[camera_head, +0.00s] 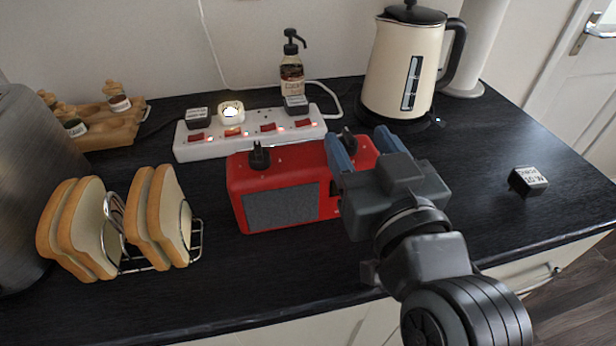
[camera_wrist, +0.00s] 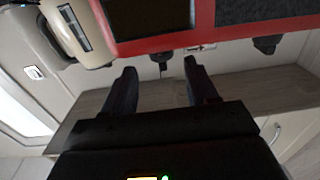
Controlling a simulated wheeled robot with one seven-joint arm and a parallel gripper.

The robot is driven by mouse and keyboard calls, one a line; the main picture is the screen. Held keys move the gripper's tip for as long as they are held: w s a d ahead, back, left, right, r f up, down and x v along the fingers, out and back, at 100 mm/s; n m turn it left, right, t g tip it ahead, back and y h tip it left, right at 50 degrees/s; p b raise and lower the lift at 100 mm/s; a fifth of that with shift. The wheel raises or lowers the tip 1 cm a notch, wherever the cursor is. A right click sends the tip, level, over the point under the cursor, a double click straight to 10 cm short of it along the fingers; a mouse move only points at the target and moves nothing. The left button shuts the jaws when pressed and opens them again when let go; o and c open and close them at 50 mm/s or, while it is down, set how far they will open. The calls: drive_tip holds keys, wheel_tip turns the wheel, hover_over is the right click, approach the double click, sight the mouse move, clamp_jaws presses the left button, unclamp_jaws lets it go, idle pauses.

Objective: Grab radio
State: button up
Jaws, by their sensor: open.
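The red radio (camera_head: 285,165) stands on the dark worktop, with a grey speaker grille on its front and black knobs on top. My gripper (camera_head: 358,145) is open over the right end of the radio, its two blue fingers apart. It covers much of the radio's right front. In the wrist view the radio (camera_wrist: 205,22) shows at the top edge, partly cut off, with a dark panel and the grille. There my gripper (camera_wrist: 160,75) has its fingers spread below the radio, with nothing held between them. I cannot tell whether a finger touches the radio.
A white power strip (camera_head: 255,130) lies right behind the radio. A cream kettle (camera_head: 405,65) and a pump bottle (camera_head: 291,72) stand further back. A toast rack with bread (camera_head: 75,225) is at left. A small black block (camera_head: 528,180) is at right, with clear worktop around it.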

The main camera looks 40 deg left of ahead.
sight(345, 129)
drive_tip(key=shift+f+p+x, duration=0.2)
drive_tip(key=shift+p+x, duration=0.35)
drive_tip(key=shift+x, duration=2.15)
drive_tip(key=shift+s+a, duration=0.15)
drive_tip(key=shift+s, duration=0.1)
clamp_jaws()
drive_tip(key=shift+r, duration=0.1)
